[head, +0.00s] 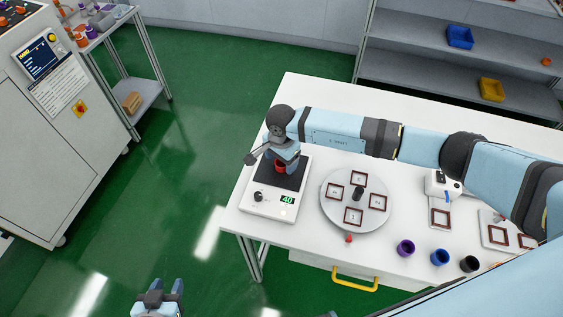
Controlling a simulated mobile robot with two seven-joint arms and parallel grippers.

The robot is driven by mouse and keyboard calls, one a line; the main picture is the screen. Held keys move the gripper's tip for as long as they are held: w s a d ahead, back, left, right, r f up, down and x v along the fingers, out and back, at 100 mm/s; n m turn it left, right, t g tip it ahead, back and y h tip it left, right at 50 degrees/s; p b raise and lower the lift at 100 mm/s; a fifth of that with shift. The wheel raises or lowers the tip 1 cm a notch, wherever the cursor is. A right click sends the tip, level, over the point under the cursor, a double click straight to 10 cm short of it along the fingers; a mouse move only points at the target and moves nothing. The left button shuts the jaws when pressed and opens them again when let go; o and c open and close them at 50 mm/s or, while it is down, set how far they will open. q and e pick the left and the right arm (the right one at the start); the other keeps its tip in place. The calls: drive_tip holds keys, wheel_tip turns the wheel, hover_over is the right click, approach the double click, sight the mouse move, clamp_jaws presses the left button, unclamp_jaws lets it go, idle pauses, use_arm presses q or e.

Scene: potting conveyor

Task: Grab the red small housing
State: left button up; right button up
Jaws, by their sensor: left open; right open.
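The small red housing (280,169) stands on the dark plate of the white scale (263,195) on the table. My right gripper (282,161) is directly over it, pointing down, with its open fingers at the housing. The gripper partly hides the housing, and I cannot tell whether the fingers touch it. My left gripper (163,289) is open and empty at the bottom left, over the green floor and away from the table.
A round turntable (335,210) with several square dark-framed pieces stands right of the scale. Purple (405,248), blue (440,257) and black (469,264) cups stand along the front edge. My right arm crosses the table. A yellow drawer handle (354,284) sticks out in front.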

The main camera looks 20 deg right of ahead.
drive_tip(key=shift+f, duration=0.7)
drive_tip(key=c, duration=1)
drive_tip(key=shift+r, duration=0.1)
